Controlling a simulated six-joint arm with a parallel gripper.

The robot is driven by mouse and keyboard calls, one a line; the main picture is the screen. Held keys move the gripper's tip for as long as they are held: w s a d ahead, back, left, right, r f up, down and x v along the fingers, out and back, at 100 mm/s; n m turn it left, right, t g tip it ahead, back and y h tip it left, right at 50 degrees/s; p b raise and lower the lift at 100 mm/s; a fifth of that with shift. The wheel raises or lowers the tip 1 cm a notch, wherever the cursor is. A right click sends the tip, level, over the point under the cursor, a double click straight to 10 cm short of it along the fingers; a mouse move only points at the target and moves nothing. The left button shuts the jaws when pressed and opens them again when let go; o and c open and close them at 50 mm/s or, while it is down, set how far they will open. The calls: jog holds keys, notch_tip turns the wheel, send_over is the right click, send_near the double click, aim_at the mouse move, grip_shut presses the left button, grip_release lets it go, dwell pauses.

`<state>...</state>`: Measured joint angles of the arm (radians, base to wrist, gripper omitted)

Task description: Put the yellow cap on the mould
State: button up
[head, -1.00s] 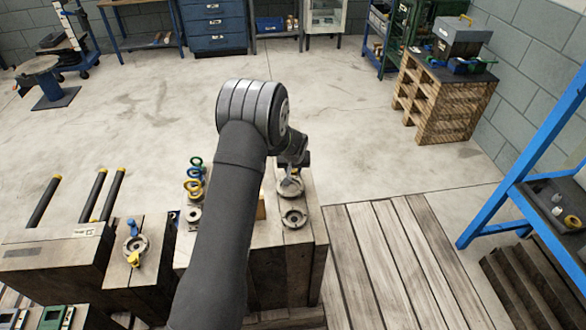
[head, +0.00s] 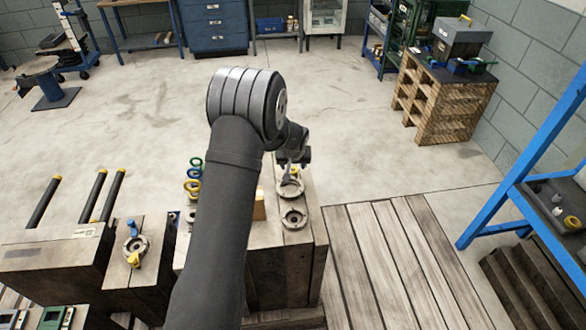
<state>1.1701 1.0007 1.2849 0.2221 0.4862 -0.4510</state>
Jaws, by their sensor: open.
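The mould (head: 297,255) is a block with a split top right of my forearm. Two round metal fittings sit on it: a rear one (head: 290,188) and a front one (head: 294,217). My gripper (head: 291,167) is open just above the rear fitting; its fingers are small and partly hidden by my wrist. I cannot tell whether they touch it. No piece is clearly identifiable as the yellow cap. A small yellow piece (head: 134,259) lies by a ring fitting on the left block. A yellow-tan block (head: 259,207) shows beside my forearm, partly hidden.
Yellow, blue and green rings (head: 193,186) stand left of my forearm. The left block (head: 130,285) also carries a blue piece (head: 132,228). Black rods with yellow ends (head: 97,195) stand behind it. A blue rack (head: 500,190) is at right.

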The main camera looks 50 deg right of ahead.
aim_at(293, 170)
jog(key=v, duration=0.8)
jog(key=shift+f, duration=0.1)
jog(key=x, duration=1.1)
jog(key=shift+w+d+f, duration=0.1)
jog(key=shift+d+f, duration=0.05)
jog(key=shift+f, duration=0.2)
jog(key=shift+r, duration=1.25)
jog(key=shift+f, duration=0.1)
